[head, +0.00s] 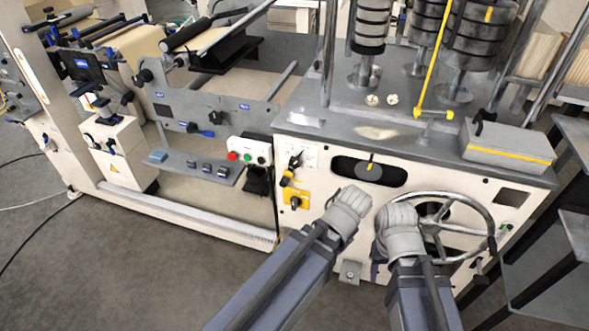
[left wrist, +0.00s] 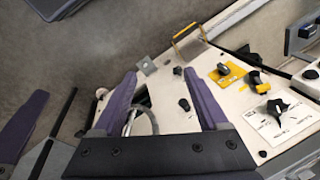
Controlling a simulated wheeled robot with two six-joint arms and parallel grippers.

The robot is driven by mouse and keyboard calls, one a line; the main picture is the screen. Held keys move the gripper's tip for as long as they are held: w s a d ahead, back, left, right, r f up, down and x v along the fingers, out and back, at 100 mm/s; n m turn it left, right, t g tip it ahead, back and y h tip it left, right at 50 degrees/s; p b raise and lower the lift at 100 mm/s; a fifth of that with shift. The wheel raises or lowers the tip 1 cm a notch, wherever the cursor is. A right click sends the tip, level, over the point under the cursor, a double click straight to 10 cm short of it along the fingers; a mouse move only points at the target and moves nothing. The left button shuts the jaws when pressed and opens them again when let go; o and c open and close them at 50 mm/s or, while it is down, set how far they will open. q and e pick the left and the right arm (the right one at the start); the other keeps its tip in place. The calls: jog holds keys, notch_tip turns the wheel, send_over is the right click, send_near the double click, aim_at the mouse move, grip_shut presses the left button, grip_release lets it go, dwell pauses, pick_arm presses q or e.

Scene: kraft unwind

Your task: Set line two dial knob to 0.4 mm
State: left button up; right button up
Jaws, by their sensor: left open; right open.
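A black dial knob (left wrist: 278,107) sits on a white printed plate at the right of the left wrist view. In the head view a black knob (head: 295,160) shows on a white plate, above a yellow plate (head: 296,198) with another knob. I cannot read the labels or setting, or tell which knob is line two's. My left gripper (left wrist: 160,72) is open and empty, its purple fingers apart over the white panel, left of the knobs. In the head view its wrist hides its fingers. My right gripper (head: 398,222) is in front of the handwheel, its fingers mostly hidden.
The handwheel (head: 490,225) stands out from the white panel. A dark oval window (head: 345,167) lies above the grippers. Red and green buttons (head: 246,156) are on a box to the left. A metal bracket (left wrist: 188,42) sticks out at the panel edge. The grey floor is open at left.

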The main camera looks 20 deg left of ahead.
pick_arm(q)
jog(key=shift+o, duration=1)
jog(key=w+a+f+m+t+y+b, duration=0.2)
jog(key=w+a+f+m+t+b, duration=0.1)
jog(key=w+a, duration=0.6)
jog(key=t+b, duration=0.1)
jog(key=b, duration=0.1)
jog(key=shift+w+a+f+t+b, duration=0.15)
jog(key=shift+w+f+t+b, duration=0.15)
jog(key=shift+w, duration=0.1)
jog(key=m+t+y+b, duration=0.3)
jog(key=m+t+b, duration=0.3)
jog(key=m+b, duration=0.2)
send_near(294, 165)
jog(key=a+f+m+t+h+b, duration=0.1)
jog(key=m+t+h+b, duration=0.1)
jog(key=m, duration=0.4)
jog(key=w+a+f+m+t+h+b, duration=0.1)
jog(key=a+m+h+b, duration=0.1)
jog(key=m+b, duration=0.2)
jog(key=a+f+m+t+h+b, duration=0.1)
jog(key=m+b, duration=0.3)
jog(key=m, duration=0.5)
jog(key=shift+w+a+f+m+t+h, duration=0.2)
jog(key=shift+m+t+h, duration=0.1)
jog(key=shift+t+h, duration=0.4)
pick_arm(e)
notch_tip(294, 165, down, 26)
jog(key=shift+r, duration=0.15)
